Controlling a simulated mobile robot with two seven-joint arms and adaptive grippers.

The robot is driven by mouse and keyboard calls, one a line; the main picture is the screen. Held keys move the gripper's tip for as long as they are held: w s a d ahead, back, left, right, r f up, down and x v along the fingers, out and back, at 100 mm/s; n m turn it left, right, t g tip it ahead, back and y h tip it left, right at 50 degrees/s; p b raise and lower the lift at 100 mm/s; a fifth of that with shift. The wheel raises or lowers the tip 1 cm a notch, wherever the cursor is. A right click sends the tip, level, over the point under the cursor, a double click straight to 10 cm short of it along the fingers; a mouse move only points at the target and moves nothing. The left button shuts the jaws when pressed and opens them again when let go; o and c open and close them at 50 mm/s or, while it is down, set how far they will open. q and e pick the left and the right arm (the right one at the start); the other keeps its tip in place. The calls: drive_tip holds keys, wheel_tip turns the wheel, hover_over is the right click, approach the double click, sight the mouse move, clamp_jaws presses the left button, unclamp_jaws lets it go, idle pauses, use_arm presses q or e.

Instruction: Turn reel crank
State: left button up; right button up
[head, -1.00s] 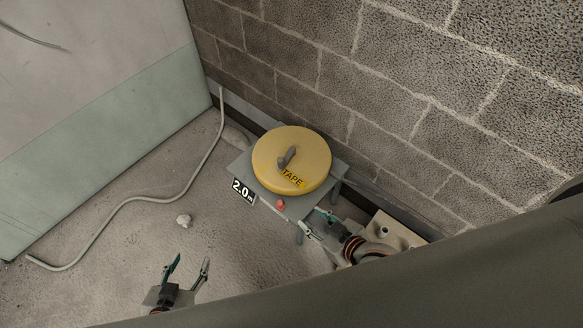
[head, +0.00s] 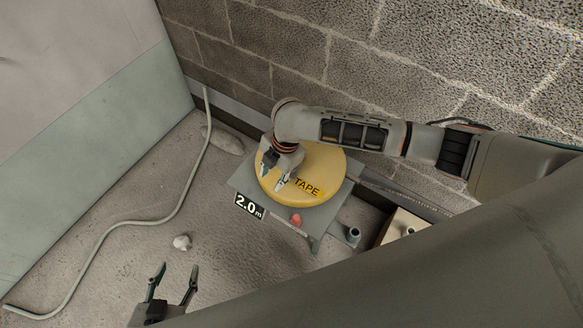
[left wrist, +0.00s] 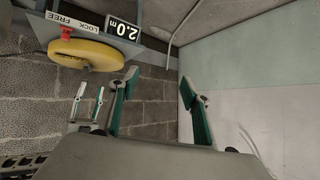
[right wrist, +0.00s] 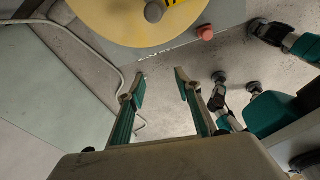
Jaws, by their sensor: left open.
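The yellow tape reel (head: 325,165) lies flat on a grey stand (head: 330,212) with a 2.0 m label. It also shows in the left wrist view (left wrist: 85,55) and the right wrist view (right wrist: 120,22). The crank's grey knob (right wrist: 153,12) shows at the top of the right wrist view. In the head view my right gripper (head: 275,178) hides the crank. It is over the reel's left part, with its fingers apart and nothing between them in the right wrist view (right wrist: 160,83). My left gripper (head: 172,272) is open and empty, low and left of the stand.
A red lock knob (head: 296,220) sits on the stand's front, beside the LOCK FREE label (left wrist: 75,23). A grey conduit (head: 150,222) runs across the floor at left. A block wall (head: 400,60) stands close behind. A small pale lump (head: 182,242) lies on the floor.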

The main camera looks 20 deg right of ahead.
drive_tip(key=w+d, duration=0.1)
drive_tip(key=d, duration=0.1)
drive_tip(key=w+d+n+h, duration=0.1)
drive_tip(key=d, duration=0.2)
drive_tip(key=w+d+r+n+h+b, duration=0.1)
drive_tip(key=d, duration=0.1)
drive_tip(key=shift+w+d+g, duration=0.2)
drive_tip(key=shift+w+g, duration=0.05)
drive_tip(key=shift+g, duration=0.15)
drive_tip(key=shift+d+f, duration=0.1)
drive_tip(key=shift+d, duration=0.05)
wheel_tip(320, 180, down, 2)
drive_tip(key=shift+f+b, duration=0.25)
drive_tip(key=shift+b, duration=0.4)
wheel_tip(320, 180, down, 4)
drive_tip(key=shift+r+b, duration=0.15)
drive_tip(key=shift+b, duration=0.6)
drive_tip(key=shift+f, duration=0.3)
drive_tip(key=shift+w+f, duration=0.15)
drive_tip(key=shift+f, duration=0.05)
use_arm(q)
drive_tip(key=shift+w+d+f, duration=0.35)
drive_tip(key=shift+w+f, duration=0.05)
drive_tip(key=shift+w, duration=0.1)
use_arm(e)
clamp_jaws()
